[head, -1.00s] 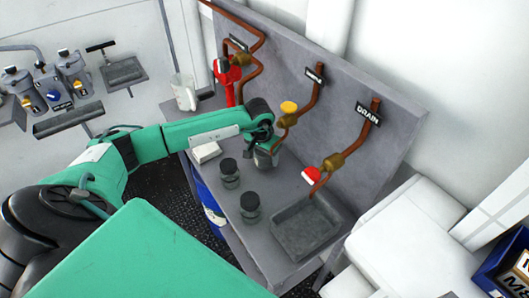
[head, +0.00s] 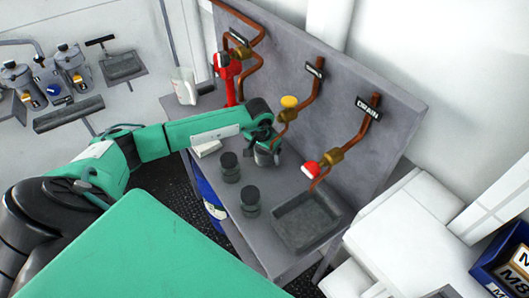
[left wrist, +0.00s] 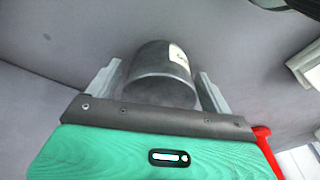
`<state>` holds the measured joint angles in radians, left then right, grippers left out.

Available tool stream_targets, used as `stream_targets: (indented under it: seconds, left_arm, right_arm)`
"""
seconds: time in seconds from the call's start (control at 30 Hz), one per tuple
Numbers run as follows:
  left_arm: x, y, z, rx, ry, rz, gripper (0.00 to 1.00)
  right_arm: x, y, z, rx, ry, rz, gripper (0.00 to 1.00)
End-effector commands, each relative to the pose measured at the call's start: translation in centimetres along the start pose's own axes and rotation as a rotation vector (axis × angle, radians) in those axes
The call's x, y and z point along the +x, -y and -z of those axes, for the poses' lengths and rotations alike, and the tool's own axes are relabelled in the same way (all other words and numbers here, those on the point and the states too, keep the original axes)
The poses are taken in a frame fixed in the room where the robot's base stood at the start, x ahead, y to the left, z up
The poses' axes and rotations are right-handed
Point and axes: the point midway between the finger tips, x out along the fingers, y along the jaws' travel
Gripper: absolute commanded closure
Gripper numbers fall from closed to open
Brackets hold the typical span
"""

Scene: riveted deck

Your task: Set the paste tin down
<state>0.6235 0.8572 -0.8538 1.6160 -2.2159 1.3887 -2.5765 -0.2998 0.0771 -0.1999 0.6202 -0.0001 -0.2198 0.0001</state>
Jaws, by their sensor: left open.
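The paste tin, a dark grey cylinder with a pale label (left wrist: 160,72), stands between my left gripper's fingers in the left wrist view. A gap shows between it and each finger. My left gripper (head: 266,157) is open around the tin, low over the grey workbench (head: 262,238), under the yellow-knobbed pipe. In the head view the wrist and fingers hide most of the tin, and its contact with the bench is hard to see. My right gripper is not in view.
Two dark-lidded jars (head: 229,167) (head: 250,203) stand left of a shallow grey tray (head: 303,222). Copper pipes with a yellow knob (head: 289,101) and a red knob (head: 311,170) jut from the back panel. A white jug (head: 184,86) stands at the far end.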

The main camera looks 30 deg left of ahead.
Motion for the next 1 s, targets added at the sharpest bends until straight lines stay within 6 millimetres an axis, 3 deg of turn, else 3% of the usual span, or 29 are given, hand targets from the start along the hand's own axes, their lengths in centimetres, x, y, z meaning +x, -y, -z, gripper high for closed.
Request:
stream_targets:
  seconds: [0.07, 0.53, 1.0]
  left_arm:
    - [-0.4, 0.0, 0.1, 0.000, 0.000, 0.000, 0.16]
    - [-7.1, 0.1, 0.1, 0.000, -0.003, 0.001, 0.16]
    - [-7.7, 0.0, 0.0, 0.000, 0.000, 0.000, 0.16]
  right_arm:
    - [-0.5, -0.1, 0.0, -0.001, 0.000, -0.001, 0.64]
    - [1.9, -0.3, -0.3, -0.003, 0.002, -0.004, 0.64]
    - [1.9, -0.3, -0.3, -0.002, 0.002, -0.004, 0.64]
